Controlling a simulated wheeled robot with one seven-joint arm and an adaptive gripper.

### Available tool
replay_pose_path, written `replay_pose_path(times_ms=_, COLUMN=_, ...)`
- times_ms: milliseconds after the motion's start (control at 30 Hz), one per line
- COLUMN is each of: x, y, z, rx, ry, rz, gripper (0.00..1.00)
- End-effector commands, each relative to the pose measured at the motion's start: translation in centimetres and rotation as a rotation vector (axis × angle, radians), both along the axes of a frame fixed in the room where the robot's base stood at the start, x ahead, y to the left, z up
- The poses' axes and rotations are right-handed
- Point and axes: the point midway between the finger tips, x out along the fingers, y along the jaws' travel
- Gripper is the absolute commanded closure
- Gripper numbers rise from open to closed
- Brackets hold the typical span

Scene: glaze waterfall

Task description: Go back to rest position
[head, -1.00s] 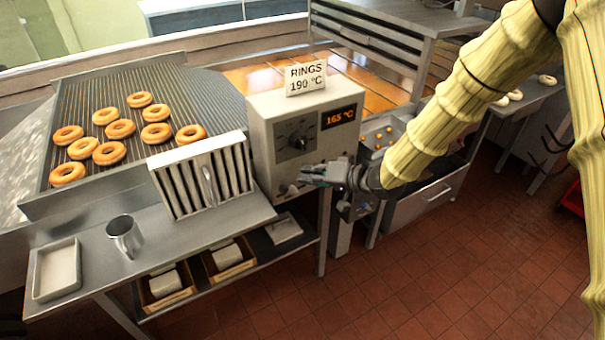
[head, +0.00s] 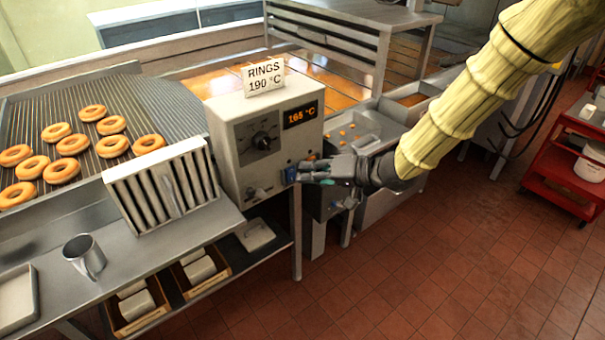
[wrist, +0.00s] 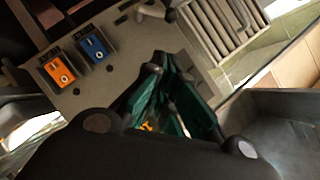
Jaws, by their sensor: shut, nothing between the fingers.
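My gripper (head: 310,171) is empty and shut, with dark fingers and green pads. In the head view it is at the lower right edge of the grey control box (head: 232,135). Whether it touches the box cannot be told. In the wrist view its fingers (wrist: 168,68) point toward the box panel, to the right of a blue switch (wrist: 93,48) and an orange switch (wrist: 58,72). The box has a dial (head: 262,141) and an orange display (head: 300,115) that reads about 165 °C. A sign (head: 263,77) on top reads RINGS 190 °C.
A fryer grate (head: 160,98) with several ring doughnuts is at the left. A slatted rack (head: 160,185) and metal cup (head: 85,256) stand on the steel shelf in front. A red cart (head: 560,165) is at the far right. The tiled floor (head: 400,270) is clear in front.

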Motion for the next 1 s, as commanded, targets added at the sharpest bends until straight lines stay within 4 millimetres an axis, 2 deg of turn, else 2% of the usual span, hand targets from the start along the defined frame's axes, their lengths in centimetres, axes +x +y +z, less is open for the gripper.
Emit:
replay_pose_path(times_ms=367, x=0.0, y=0.0, z=0.0, rx=-0.001, ry=0.001, rz=-0.001, gripper=1.00)
replay_pose_path(times_ms=467, x=-0.2, y=-0.2, z=-1.0, rx=-0.007, ry=0.009, rz=-0.012, gripper=1.00)
replay_pose_path(times_ms=567, x=-0.8, y=-1.1, z=-3.8, rx=-0.031, ry=0.032, rz=-0.048, gripper=1.00)
replay_pose_path(times_ms=733, x=-3.2, y=-4.1, z=-12.0, rx=-0.128, ry=0.097, rz=-0.154, gripper=1.00)
replay_pose_path(times_ms=867, x=-6.2, y=-6.9, z=-18.3, rx=-0.231, ry=0.152, rz=-0.225, gripper=1.00)
replay_pose_path(times_ms=1000, x=-10.3, y=-10.3, z=-24.4, rx=-0.359, ry=0.216, rz=-0.282, gripper=1.00)
